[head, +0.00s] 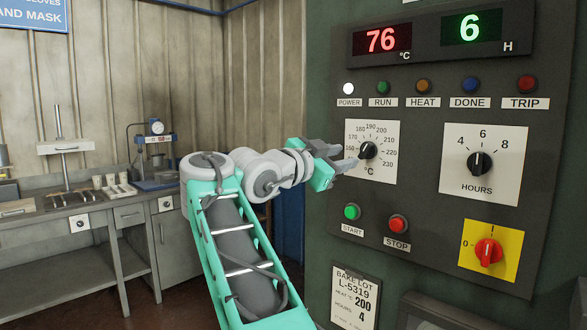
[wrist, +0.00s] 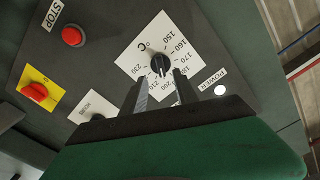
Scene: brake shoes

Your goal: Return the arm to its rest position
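My teal and white arm (head: 235,220) reaches up and right across the head view to the control panel. My gripper (head: 347,159) is at the temperature dial's plate. In the wrist view its two dark fingers (wrist: 160,82) stand apart, with nothing held between them. The black temperature knob (head: 367,150) lies just beyond the fingertips, and it also shows in the wrist view (wrist: 160,64). A small gap seems to separate the fingers from the knob. The knob's exact setting is hard to read.
The panel (head: 430,130) reads 76 °C and 6 H, with the POWER lamp (head: 348,89) lit white. An hours knob (head: 480,162), START and STOP buttons (head: 398,223) and a red switch (head: 488,252) are nearby. A workbench (head: 80,215) stands left.

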